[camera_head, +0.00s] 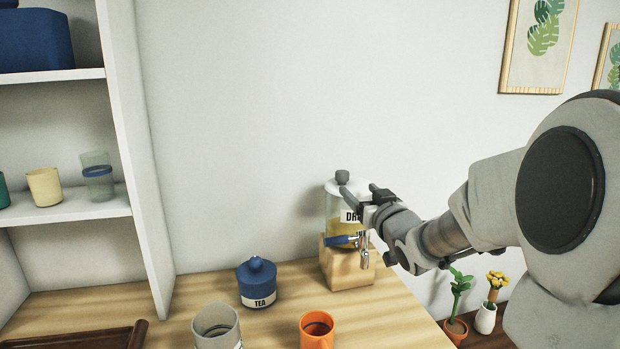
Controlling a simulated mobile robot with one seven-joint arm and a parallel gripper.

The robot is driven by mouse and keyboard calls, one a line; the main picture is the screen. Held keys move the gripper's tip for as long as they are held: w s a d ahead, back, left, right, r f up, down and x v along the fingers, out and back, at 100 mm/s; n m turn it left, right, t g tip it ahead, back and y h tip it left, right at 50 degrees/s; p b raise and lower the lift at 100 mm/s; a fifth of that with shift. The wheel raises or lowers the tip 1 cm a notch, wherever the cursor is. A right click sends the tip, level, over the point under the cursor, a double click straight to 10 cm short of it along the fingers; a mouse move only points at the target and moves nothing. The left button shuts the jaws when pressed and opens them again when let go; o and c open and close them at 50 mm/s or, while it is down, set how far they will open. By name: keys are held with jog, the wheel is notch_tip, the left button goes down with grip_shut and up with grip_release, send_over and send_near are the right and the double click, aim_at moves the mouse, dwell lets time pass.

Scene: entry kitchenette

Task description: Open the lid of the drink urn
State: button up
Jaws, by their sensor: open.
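The drink urn (333,207) stands on a wooden block (347,269) at the back right of the wooden counter. It is a clear vessel with yellow liquid, a label partly reading "DR" and a tap (364,246) at the front. Its white lid with a grey knob (342,176) is on top. My gripper (358,191) is open at the lid's right front, with its fingers pointing toward the knob. The fingers overlap the lid and label in this view; I cannot tell whether they touch. My arm hides the urn's right side.
A blue tea jar (257,284), a grey mug (217,327) and an orange mug (318,330) stand on the counter left of and before the urn. A white shelf (143,150) rises at left. Potted plants (457,327) stand lower right.

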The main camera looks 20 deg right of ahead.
aim_at(345, 177)
jog(key=w+b, duration=0.1)
jog(key=w, duration=1)
jog(key=shift+w, duration=0.4)
grip_shut()
dwell(0.9)
